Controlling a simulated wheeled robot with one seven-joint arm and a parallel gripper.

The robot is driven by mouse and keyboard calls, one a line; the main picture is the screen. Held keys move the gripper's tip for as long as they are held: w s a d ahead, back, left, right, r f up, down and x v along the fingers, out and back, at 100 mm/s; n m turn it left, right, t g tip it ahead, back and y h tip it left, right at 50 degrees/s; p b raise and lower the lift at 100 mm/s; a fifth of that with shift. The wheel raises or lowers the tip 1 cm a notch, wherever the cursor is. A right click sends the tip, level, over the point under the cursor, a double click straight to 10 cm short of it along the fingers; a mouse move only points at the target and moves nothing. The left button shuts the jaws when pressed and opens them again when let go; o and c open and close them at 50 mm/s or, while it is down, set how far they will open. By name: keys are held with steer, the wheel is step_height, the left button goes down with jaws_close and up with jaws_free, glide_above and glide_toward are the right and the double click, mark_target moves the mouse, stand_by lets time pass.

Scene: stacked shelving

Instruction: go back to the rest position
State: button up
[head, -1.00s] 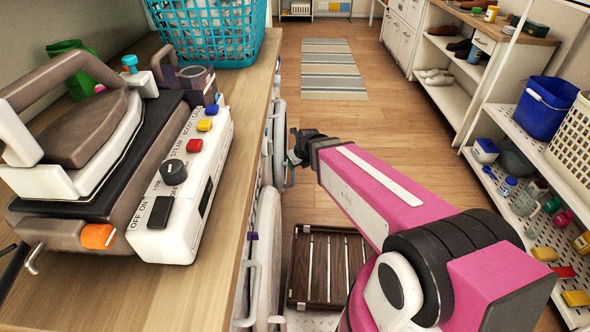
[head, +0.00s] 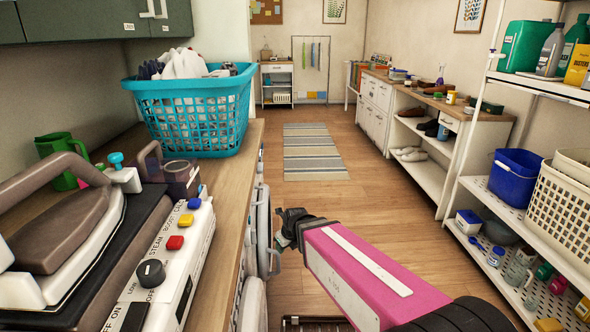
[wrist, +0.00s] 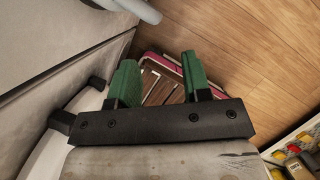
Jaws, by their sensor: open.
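My gripper (wrist: 158,80) shows in the wrist view with its two green finger pads spread apart and nothing between them. Below it lie the wood floor, a dark slatted wooden thing (wrist: 165,88) and a pink edge. In the head view my pink arm reaches forward from the bottom right. Its end (head: 290,228) hangs over the aisle, close to the white machine fronts under the left counter. The fingers themselves are hard to make out in the head view.
The left counter (head: 232,190) bears a steam iron (head: 60,215) and a teal laundry basket (head: 195,112). White shelving (head: 470,185) with a blue bucket (head: 514,178) stands at right. The aisle floor is clear up to a striped rug (head: 314,150).

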steer(key=s+d+n+g+h, duration=0.1)
steer(key=s+d+n, duration=0.1)
steer(key=d+n, duration=1)
steer(key=s+d+f+n+g+h, duration=0.1)
steer(key=s+d+n+g, duration=0.1)
steer(key=d+n, duration=1)
steer(key=s+n, duration=0.1)
steer(key=n, duration=0.3)
steer(key=shift+g+h, duration=0.3)
steer(key=shift+s, duration=0.2)
